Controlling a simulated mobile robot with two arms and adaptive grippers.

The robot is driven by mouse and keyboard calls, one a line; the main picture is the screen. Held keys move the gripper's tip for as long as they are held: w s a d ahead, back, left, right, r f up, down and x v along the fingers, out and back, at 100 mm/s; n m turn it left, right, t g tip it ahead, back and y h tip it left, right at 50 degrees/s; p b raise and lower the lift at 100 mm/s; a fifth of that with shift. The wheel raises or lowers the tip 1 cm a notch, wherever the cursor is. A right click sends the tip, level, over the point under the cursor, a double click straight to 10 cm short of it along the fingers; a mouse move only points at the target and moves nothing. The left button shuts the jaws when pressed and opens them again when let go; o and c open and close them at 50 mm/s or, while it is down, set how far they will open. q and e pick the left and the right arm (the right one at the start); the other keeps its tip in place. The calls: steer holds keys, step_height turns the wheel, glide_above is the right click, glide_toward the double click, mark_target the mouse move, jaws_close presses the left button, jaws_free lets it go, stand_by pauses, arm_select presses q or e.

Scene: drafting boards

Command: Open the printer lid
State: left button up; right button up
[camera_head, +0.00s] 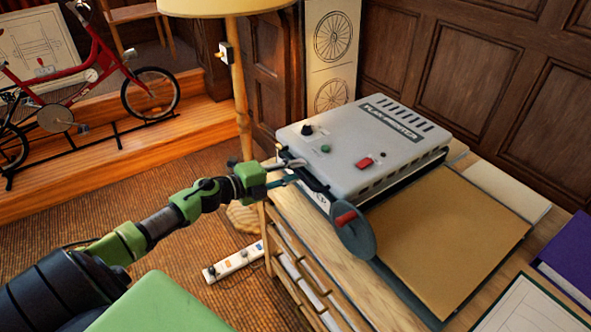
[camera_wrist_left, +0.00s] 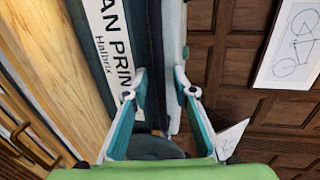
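The printer (camera_head: 395,135) stands on a wooden table, with a grey lid (camera_head: 340,150) lying down over its dark base. The lid top has a black knob, a green button, a red switch and vent slots. My left gripper (camera_head: 292,172) is at the printer's near left edge. In the left wrist view its two fingers (camera_wrist_left: 160,78) are spread apart, with the dark edge of the printer behind the gap. The printer's white label (camera_wrist_left: 110,35) is beside the left finger. I cannot tell whether the fingers touch the printer. My right gripper is not in view.
A grey disc with a red handle (camera_head: 354,232) sticks out at the printer's front. A brown board (camera_head: 440,240) and a purple book (camera_head: 568,255) lie on the table (camera_head: 300,212). A lamp post (camera_head: 241,100) stands close behind my left arm. A power strip (camera_head: 233,262) lies on the floor.

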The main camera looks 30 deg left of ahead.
arm_select(q)
steer(key=shift+w+d, duration=0.1)
steer(key=shift+w, duration=0.15)
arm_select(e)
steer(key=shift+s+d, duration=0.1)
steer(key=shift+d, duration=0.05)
arm_select(q)
jaws_close()
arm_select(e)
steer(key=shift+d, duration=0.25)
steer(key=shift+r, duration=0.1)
